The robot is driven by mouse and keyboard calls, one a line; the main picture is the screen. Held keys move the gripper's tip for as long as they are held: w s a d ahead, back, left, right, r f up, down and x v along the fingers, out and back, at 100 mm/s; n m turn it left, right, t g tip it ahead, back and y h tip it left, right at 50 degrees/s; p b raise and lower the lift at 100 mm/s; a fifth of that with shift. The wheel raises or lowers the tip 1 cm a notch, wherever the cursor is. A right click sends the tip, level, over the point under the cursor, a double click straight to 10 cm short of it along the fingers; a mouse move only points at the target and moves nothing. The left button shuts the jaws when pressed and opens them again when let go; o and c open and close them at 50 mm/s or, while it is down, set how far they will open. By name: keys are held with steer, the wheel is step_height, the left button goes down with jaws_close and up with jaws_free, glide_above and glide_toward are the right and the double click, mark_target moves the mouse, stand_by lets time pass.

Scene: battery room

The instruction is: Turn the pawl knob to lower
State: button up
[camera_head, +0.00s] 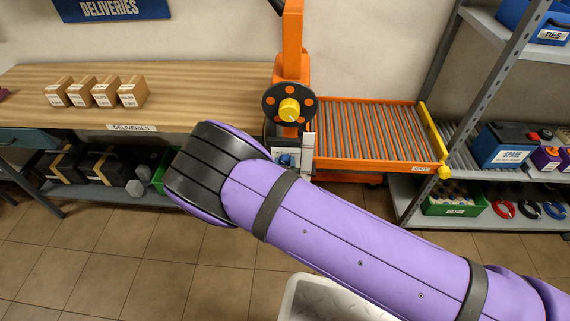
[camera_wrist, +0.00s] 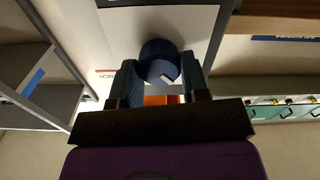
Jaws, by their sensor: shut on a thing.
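The blue pawl knob (camera_wrist: 157,60) is in the wrist view, on a pale panel (camera_wrist: 120,25), with a white mark on its lower right side. My gripper (camera_wrist: 160,78) has one finger on each side of the knob and is shut on it. In the head view a small blue part (camera_head: 287,159) shows on a grey panel under the orange post; it looks like the same knob. My arm hides the gripper there. The printing beside the knob is only partly visible and not legible.
An orange post (camera_head: 291,45) carries a dark wheel (camera_head: 273,104) with a yellow hub. An orange roller platform (camera_head: 380,163) is to its right. A wooden bench (camera_head: 190,90) with several small boxes is at left. Metal shelves (camera_head: 483,185) stand at right.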

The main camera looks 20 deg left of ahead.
steer(key=shift+d+f+m, duration=0.1)
steer(key=shift+m, duration=4.2)
steer(key=shift+d+f+m, duration=0.1)
steer(key=shift+m, duration=4.2)
steer(key=o, duration=0.9)
steer(key=s, duration=0.3)
steer(key=s+d, duration=0.1)
steer(key=s, duration=0.3)
steer(key=s+d, duration=0.1)
steer(key=s, duration=0.2)
steer(key=shift+s, duration=0.3)
